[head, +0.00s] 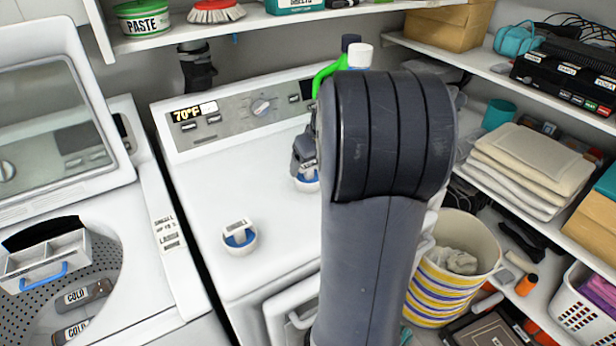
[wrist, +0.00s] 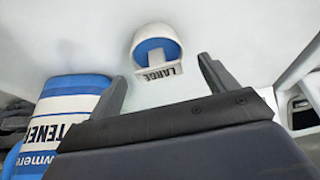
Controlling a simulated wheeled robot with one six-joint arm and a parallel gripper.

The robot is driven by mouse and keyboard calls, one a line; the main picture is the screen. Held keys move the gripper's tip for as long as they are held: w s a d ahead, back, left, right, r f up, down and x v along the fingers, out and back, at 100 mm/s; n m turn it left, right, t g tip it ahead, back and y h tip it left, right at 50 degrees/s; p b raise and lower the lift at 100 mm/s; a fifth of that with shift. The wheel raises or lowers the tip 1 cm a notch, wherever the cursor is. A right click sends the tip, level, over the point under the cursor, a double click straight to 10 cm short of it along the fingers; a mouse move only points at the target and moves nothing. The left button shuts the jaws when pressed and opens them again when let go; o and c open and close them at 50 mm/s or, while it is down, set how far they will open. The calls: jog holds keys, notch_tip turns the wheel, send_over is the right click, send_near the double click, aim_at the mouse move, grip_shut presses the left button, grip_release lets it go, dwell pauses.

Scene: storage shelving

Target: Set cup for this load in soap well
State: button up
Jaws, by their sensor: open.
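My gripper (head: 303,158) is open above the white machine top, with its fingers apart in the wrist view (wrist: 162,68). A white cup with a blue inside (wrist: 158,48), labelled LARGE, lies ahead between the fingertips; no grip on it shows. A white and blue cup also shows beneath my gripper in the head view (head: 306,184), partly hidden. Another such cup (head: 239,238) stands farther left; its label is too small to read. A white divided tray with a blue handle (head: 18,266), perhaps the soap well, sits over the left machine's opening. Dark items labelled COLD (head: 88,295) lie below it.
A blue and white softener bottle (wrist: 75,110) stands close to my gripper's left in the wrist view. The left machine's raised lid (head: 50,130) rises beside the machine top. A striped basket (head: 440,290) and loaded shelves are at right.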

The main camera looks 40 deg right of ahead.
aim_at(311, 168)
jog(key=x, duration=0.4)
jog(key=shift+w+d+f+p, duration=0.1)
jog(key=shift+d+f+p, duration=0.1)
jog(key=shift+p, duration=0.1)
jog(key=shift+r, duration=0.1)
jog(key=c, duration=0.9)
